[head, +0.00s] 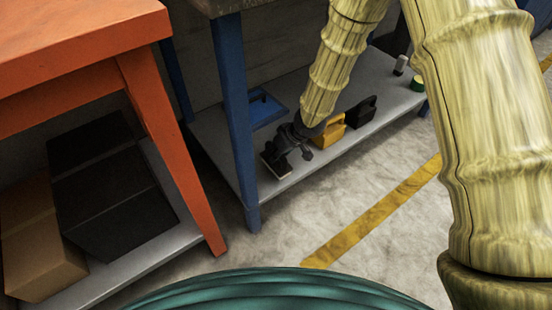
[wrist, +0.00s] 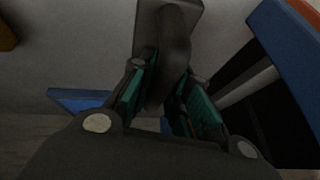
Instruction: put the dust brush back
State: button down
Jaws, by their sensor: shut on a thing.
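The dust brush (head: 276,162) is dark, with a paler lower edge, and sits low over the front left part of the grey lower shelf. My gripper (head: 295,146) is shut on its dark handle. In the wrist view the handle (wrist: 174,55) stands between the teal finger pads of my gripper (wrist: 166,90), with the brush's flat body behind it. I cannot tell whether the brush touches the shelf. A blue tray (head: 264,110) lies on the shelf behind my gripper, partly hidden in the wrist view.
A yellow holder (head: 328,131) and a black holder (head: 361,111) stand on the shelf (head: 215,140) to the right. A blue leg (head: 232,110) rises at the shelf's left front. An orange table (head: 70,45) with boxes below is at left. Open floor lies in front.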

jog(key=shift+f+b, duration=0.3)
jog(key=shift+f, duration=0.45)
jog(key=shift+f, duration=0.1)
jog(key=c, duration=1.4)
grip_release()
jog(key=shift+o, duration=0.2)
jog(key=p+v, duration=0.6)
jog(key=v, duration=0.6)
jog(key=s+d+f+m+g, duration=0.1)
jog(key=s+d+f+m, duration=0.2)
jog(key=s+f, duration=0.7)
jog(key=s+d+f+m+h, duration=0.1)
jog(key=s+d+f, duration=0.2)
jog(key=s+d, duration=0.2)
jog(key=s+d+f+m+g+h, duration=0.1)
jog(key=s+d+f, duration=0.3)
jog(key=s, duration=0.8)
jog(key=s+d+f+m+g+h, duration=0.1)
jog(key=s+d+f, duration=0.3)
jog(key=s, duration=0.5)
jog(key=shift+d+m+h, duration=0.5)
jog(key=shift+d+h, duration=0.4)
jog(key=shift+d, duration=0.1)
jog(key=shift+s, duration=0.1)
